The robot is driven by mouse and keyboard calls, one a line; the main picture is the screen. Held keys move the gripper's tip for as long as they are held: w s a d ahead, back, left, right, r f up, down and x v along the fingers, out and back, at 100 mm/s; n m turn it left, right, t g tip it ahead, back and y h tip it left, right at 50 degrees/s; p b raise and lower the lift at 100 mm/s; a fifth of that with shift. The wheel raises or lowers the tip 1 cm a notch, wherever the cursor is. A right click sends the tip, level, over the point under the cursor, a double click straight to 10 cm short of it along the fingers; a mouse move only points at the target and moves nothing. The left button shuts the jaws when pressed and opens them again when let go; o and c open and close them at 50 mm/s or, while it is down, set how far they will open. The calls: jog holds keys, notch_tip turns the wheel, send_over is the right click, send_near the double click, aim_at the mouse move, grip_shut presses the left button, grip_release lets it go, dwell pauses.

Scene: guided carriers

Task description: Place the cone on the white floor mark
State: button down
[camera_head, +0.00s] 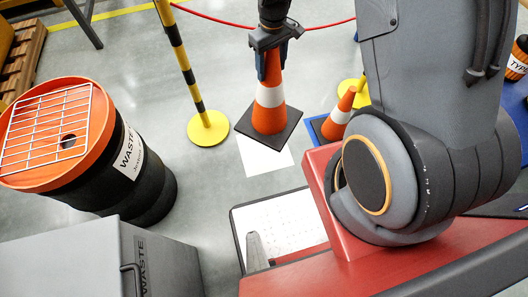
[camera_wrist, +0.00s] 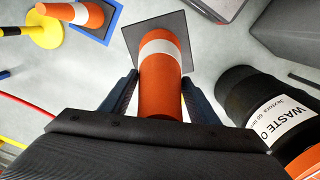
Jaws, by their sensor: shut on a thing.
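An orange cone (camera_head: 269,114) with a white band and a dark square base is upright in the head view. My gripper (camera_head: 272,60) is shut on its upper part. In the wrist view the cone (camera_wrist: 161,75) sits between the two fingers of my gripper (camera_wrist: 161,92), its base pointing away. The white floor mark (camera_head: 264,158) shows below the cone in the head view, and the cone's base covers its upper part. I cannot tell how high the base is above the floor. The mark does not show in the wrist view.
A second cone (camera_head: 338,118) stands on a blue-edged square right of the held cone. A yellow-black post (camera_head: 184,60) with a yellow foot stands left of it. A black waste drum (camera_head: 150,185) and a grey waste bin (camera_head: 70,262) stand at the left.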

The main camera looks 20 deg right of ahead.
jog(key=w+f+n+b, duration=0.2)
jog(key=f+n+b, duration=0.1)
jog(key=f+b, duration=0.7)
jog(key=w+f+n+b, duration=0.3)
jog(key=f+b, duration=0.7)
jog(key=b, duration=0.1)
jog(key=w+f+n+b, duration=0.2)
jog(key=f+n+b, duration=0.1)
jog(key=f+b, duration=0.7)
jog(key=shift+w+b, duration=0.3)
jog(key=shift+b, duration=0.4)
notch_tip(320, 180, down, 10)
jog(key=b, duration=0.4)
jog(key=c, duration=0.7)
grip_release()
jog(key=shift+o, duration=0.2)
